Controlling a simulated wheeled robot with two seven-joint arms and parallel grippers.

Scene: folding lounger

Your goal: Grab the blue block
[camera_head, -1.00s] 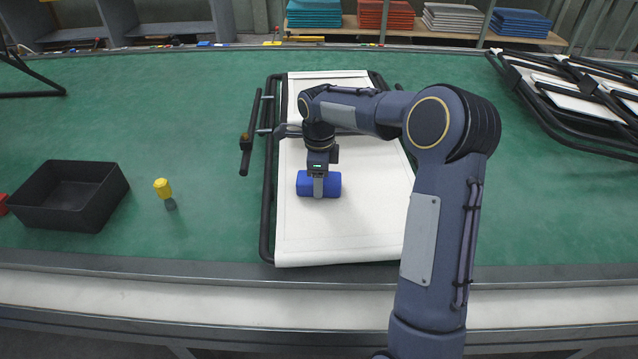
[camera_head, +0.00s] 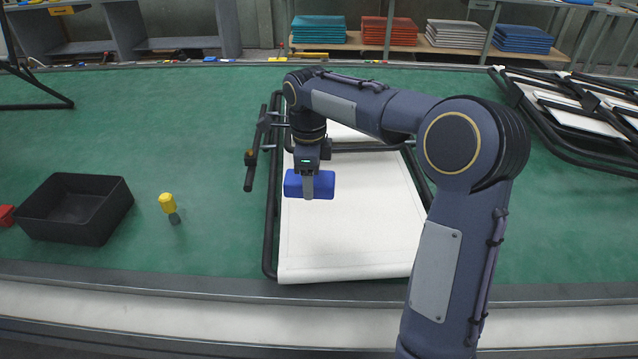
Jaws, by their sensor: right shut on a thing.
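The blue block (camera_head: 323,186) is held in my right gripper (camera_head: 309,190), over the white fabric of the folded lounger (camera_head: 350,235). One finger shows on the block's near face; the far finger is hidden behind it. The block appears raised above the fabric, though the exact gap is hard to tell. My right arm covers part of the lounger's far half. My left gripper does not show.
A black open bin (camera_head: 75,208) stands at the left, with a red piece (camera_head: 6,215) beside it. A yellow-topped object (camera_head: 168,206) stands between bin and lounger. More folded frames (camera_head: 580,110) lie at the far right. Green table surface (camera_head: 190,120) is free at the left.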

